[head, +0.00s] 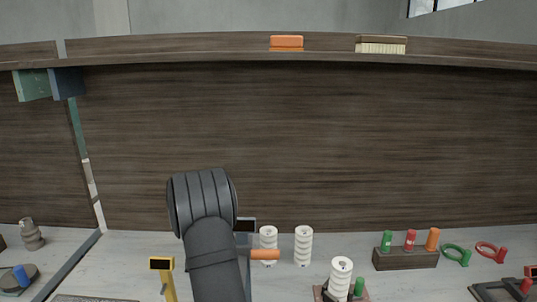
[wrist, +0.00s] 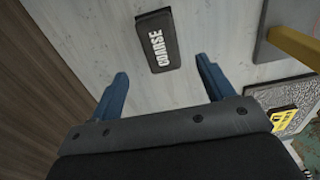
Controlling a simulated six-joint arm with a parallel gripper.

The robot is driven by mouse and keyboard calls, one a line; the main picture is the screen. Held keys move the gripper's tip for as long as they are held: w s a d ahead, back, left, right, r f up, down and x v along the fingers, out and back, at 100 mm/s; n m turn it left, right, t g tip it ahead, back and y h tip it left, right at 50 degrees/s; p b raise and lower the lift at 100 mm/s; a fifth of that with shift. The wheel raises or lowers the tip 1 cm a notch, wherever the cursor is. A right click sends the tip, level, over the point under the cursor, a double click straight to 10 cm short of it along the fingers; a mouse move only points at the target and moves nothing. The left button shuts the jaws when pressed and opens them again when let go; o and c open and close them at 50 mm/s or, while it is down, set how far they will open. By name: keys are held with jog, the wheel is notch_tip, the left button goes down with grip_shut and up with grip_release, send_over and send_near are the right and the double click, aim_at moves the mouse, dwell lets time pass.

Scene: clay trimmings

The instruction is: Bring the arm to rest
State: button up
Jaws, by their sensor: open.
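My gripper (wrist: 161,67) shows in the wrist view with its two blue fingers spread apart and nothing between them. A dark block lettered "COARSE" (wrist: 157,40) lies on the pale table beyond the fingertips, apart from them. In the head view my dark grey arm rises from the bottom edge, left of the middle, and its bulky joint stands in front of the brown back panel. The fingers cannot be made out in the head view.
White ribbed cylinders (head: 303,246) and an orange-handled item (head: 264,254) stand right of my arm. A yellow post (head: 163,275) stands left. A dark rack (head: 405,259) holds coloured pegs. The shelf (head: 200,54) carries an orange block (head: 286,43) and a brush (head: 381,45).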

notch_tip(320, 180, down, 9)
jog(key=shift+r, duration=0.1)
notch_tip(320, 180, up, 5)
jog(key=shift+f, duration=0.2)
jog(key=s+d+r+m, duration=0.2)
jog(key=s+d+r, duration=0.2)
jog(key=d, duration=1)
jog(key=s+d+r+m, duration=0.3)
jog(key=s+d+r, duration=0.2)
jog(key=d, duration=0.8)
jog(key=s+d+r+m, duration=0.3)
jog(key=s+d+r, duration=0.2)
jog(key=d+r, duration=0.4)
jog(key=d, duration=0.5)
jog(key=shift+d+r, duration=0.3)
jog(key=shift+d, duration=0.05)
